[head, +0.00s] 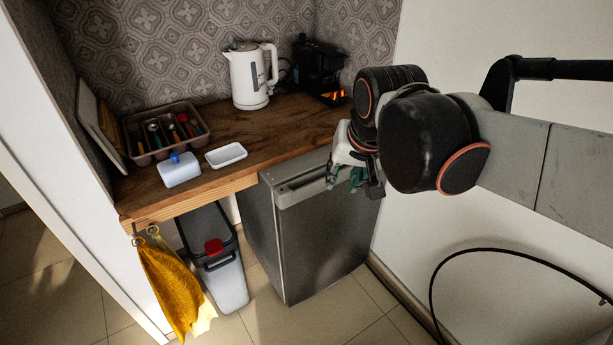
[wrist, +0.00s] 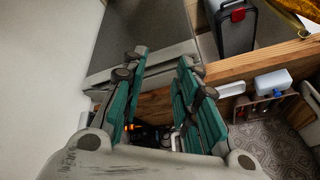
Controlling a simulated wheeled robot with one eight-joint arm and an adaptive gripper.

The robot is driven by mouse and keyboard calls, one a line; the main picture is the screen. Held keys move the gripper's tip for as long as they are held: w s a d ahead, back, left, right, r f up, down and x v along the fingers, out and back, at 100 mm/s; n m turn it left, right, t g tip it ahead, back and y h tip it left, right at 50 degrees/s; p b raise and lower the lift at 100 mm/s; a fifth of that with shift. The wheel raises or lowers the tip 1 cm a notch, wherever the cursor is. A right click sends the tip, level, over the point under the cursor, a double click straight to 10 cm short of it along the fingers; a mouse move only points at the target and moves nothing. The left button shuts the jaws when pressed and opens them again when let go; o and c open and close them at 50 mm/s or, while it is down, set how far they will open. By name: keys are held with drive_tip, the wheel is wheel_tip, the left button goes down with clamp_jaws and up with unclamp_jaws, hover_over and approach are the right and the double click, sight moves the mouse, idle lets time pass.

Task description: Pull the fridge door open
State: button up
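The small grey metal fridge (head: 325,240) stands under the right part of the wooden counter. Its door front faces me, with a paler strip (head: 300,188) along the top edge. I see no clear gap at the door. My gripper (head: 350,178) is at the right part of that top strip and hides some of it. In the wrist view, the picture is turned over; the fridge door (wrist: 147,25) is at the top. The two green fingers of my gripper (wrist: 162,65) are apart with nothing between them, their tips over the strip. Whether they touch it I cannot tell.
The counter (head: 290,125) holds a white kettle (head: 251,75), a black coffee machine (head: 318,68), a cutlery tray (head: 165,135) and white dishes. A bin (head: 225,280) and a yellow cloth (head: 170,285) are left of the fridge. The floor before the fridge is clear; a wall is right.

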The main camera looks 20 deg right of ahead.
drive_tip(key=w+m+g+p, duration=0.1)
drive_tip(key=w+m+p, duration=0.15)
drive_tip(key=w, duration=0.55)
drive_tip(key=m+g+p, duration=0.4)
drive_tip(key=m, duration=0.4)
hover_over(311, 184)
wheel_tip(311, 184, down, 12)
drive_tip(key=r, duration=0.1)
wheel_tip(311, 184, down, 14)
drive_tip(key=b, duration=0.4)
drive_tip(key=shift+w, duration=0.1)
drive_tip(key=shift+c, duration=0.3)
clamp_jaws()
